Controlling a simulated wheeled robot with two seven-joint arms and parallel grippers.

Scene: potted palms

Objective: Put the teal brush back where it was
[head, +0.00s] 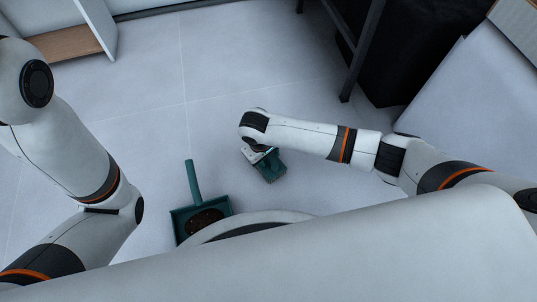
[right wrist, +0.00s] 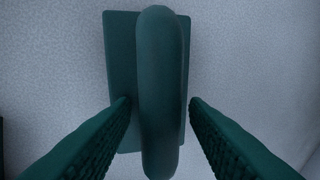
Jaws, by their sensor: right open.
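The teal brush (head: 270,170) is on the pale tiled floor, just below my right gripper (head: 257,153) in the head view. In the right wrist view the brush shows as a flat block (right wrist: 120,60) with a long rounded handle (right wrist: 160,90) on top. My right gripper (right wrist: 160,103) is open, with one finger on each side of the handle. Gaps show between the fingertips and the handle. The brush's underside is hidden. My left arm is at the left of the head view, but its gripper is not in view.
A dark metal frame (head: 361,50) and a black object (head: 408,50) stand at the upper right. Open floor lies beyond the brush.

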